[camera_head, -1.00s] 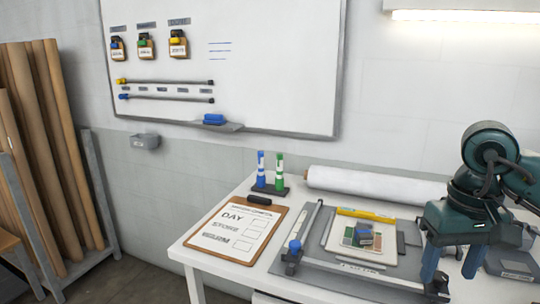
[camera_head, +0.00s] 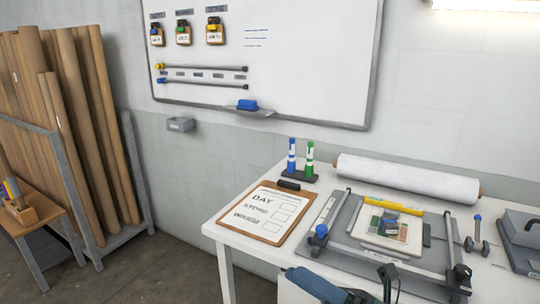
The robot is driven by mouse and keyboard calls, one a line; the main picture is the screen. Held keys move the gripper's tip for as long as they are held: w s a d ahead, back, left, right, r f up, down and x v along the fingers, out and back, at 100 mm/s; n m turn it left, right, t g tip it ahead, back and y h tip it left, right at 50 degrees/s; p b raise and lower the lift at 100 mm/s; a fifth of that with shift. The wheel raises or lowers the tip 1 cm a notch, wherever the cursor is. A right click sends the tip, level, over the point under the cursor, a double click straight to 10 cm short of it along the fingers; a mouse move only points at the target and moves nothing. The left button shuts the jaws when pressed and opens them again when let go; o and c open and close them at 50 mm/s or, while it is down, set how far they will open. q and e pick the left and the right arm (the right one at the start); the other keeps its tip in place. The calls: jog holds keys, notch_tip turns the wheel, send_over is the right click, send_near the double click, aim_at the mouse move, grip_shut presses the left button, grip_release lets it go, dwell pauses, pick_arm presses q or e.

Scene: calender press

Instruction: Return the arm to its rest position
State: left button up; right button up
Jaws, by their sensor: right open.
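My right gripper (camera_head: 338,284) shows only in part at the bottom edge, in front of the table. A blue piece and a dark piece of it or its wrist stand up into the picture. It is open, and I see nothing held in it. It is apart from the press board (camera_head: 340,233) on the white table (camera_head: 228,236). Most of my right arm is out of the picture, so its full pose is hidden. My left gripper is not in view.
The clipboard (camera_head: 262,212), a blue marker (camera_head: 291,156), a green marker (camera_head: 309,158) and the white roll (camera_head: 405,178) are on the table. A grey device (camera_head: 522,232) stands at the right.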

jog(key=d+f+m+t+h, duration=0.35)
jog(key=f+m+h, duration=0.4)
jog(key=m, duration=0.55)
jog(key=d+f+m+t+h, duration=0.35)
jog(key=f+m+h, duration=0.45)
jog(key=m, duration=0.5)
jog(key=s+f+m+g+h, duration=0.1)
jog(key=s+f+m+g, duration=0.1)
jog(key=s+f+m, duration=0.2)
jog(key=s+d+f+m+g+h, duration=0.1)
jog(key=s+f+m+g, duration=0.2)
jog(key=f, duration=0.7)
jog(key=s+m, duration=0.2)
jog(key=shift+s+d+m+p, duration=0.15)
jog(key=shift+d+m+p, duration=0.15)
jog(key=shift+m+p, duration=0.1)
jog(key=shift+f+h, duration=0.1)
jog(key=shift+h, duration=0.15)
